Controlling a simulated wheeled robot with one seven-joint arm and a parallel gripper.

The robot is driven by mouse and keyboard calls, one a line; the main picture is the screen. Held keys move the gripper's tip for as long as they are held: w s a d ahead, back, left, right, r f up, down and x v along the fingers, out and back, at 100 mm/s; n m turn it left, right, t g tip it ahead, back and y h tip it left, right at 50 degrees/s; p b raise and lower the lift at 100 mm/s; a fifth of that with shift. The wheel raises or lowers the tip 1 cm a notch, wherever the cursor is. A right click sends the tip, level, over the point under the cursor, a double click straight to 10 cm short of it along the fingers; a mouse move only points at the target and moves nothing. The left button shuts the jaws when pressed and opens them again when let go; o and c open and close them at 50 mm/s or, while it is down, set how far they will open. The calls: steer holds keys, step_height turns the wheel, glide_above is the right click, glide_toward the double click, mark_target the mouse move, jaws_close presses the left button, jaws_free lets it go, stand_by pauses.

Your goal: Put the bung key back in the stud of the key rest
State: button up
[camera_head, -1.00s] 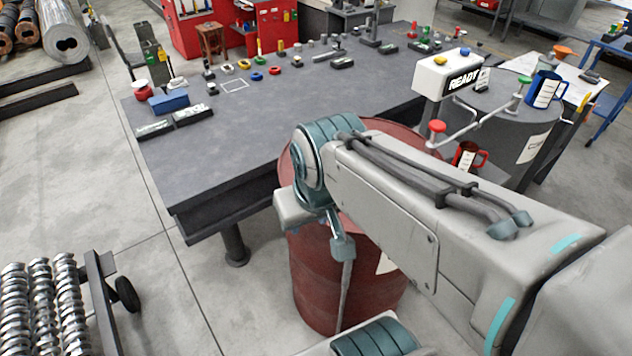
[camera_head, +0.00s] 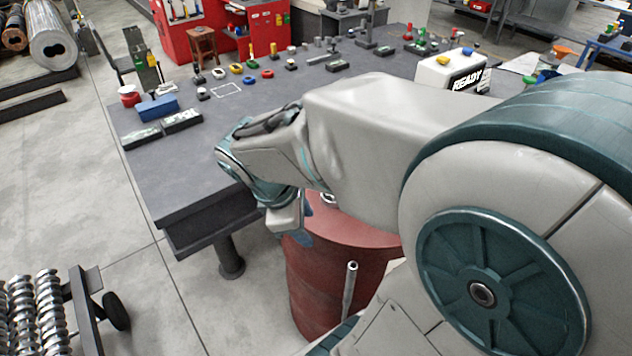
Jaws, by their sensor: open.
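My gripper (camera_head: 303,236) hangs at the end of my bent arm, over the left rim of the red barrel (camera_head: 335,270), beside the table's front edge. Its fingers are small and partly hidden by my wrist, and I see nothing held between them. A small silvery fitting (camera_head: 328,198) shows on the barrel lid, right of my gripper and partly covered by my arm. An upright metal tube (camera_head: 350,288) stands in front of the barrel; I cannot tell whether it is the bung key. I cannot make out the key rest or its stud.
The dark grey table (camera_head: 185,200) lies beyond my arm. A blue box (camera_head: 151,108), a red-and-white pot (camera_head: 130,95) and several small coloured parts stand on it. A white READY box (camera_head: 440,72) is at the right. Metal augers (camera_head: 45,310) stand at the lower left.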

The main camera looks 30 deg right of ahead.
steer(key=w+d+f+n+h+b, duration=0.35)
steer(key=w+f+n+h, duration=0.2)
steer(key=n, duration=0.65)
steer(key=w+d+f+n+h+b, duration=0.35)
steer(key=w+n+h, duration=0.25)
steer(key=n, duration=0.6)
steer(key=x, duration=0.9)
steer(key=shift+f, duration=0.2)
steer(key=x, duration=0.5)
steer(key=shift+w+d+f, duration=0.1)
steer(key=shift+w, duration=0.15)
jaws_close()
